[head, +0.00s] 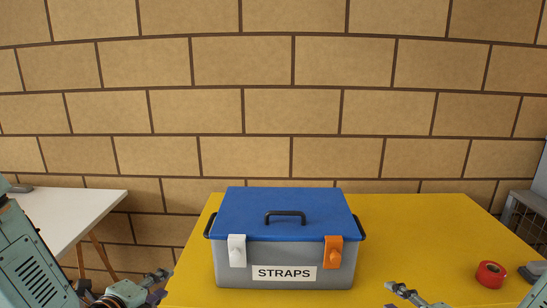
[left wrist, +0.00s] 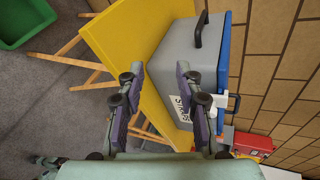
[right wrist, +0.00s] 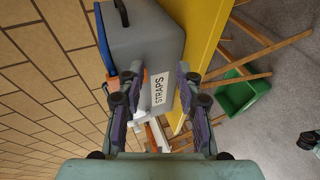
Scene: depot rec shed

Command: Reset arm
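My left gripper (head: 158,285) shows at the lower left of the head view, left of the box. In the left wrist view (left wrist: 159,72) its two fingers stand apart with nothing between them. My right gripper (head: 405,292) shows at the bottom of the head view, right of the box's front corner. In the right wrist view (right wrist: 159,71) its fingers are also apart and empty. A grey box labelled STRAPS (head: 232,277) stands on the yellow table (head: 420,235), its blue lid (head: 285,205) down. Neither gripper appears to touch the box.
The box has a white latch (head: 237,251), an orange latch (head: 333,252) and a black lid handle (head: 285,215). A red tape roll (head: 490,274) lies at the table's right. A white table (head: 65,215) stands left. A green bin (left wrist: 22,22) is on the floor. A block wall rises behind.

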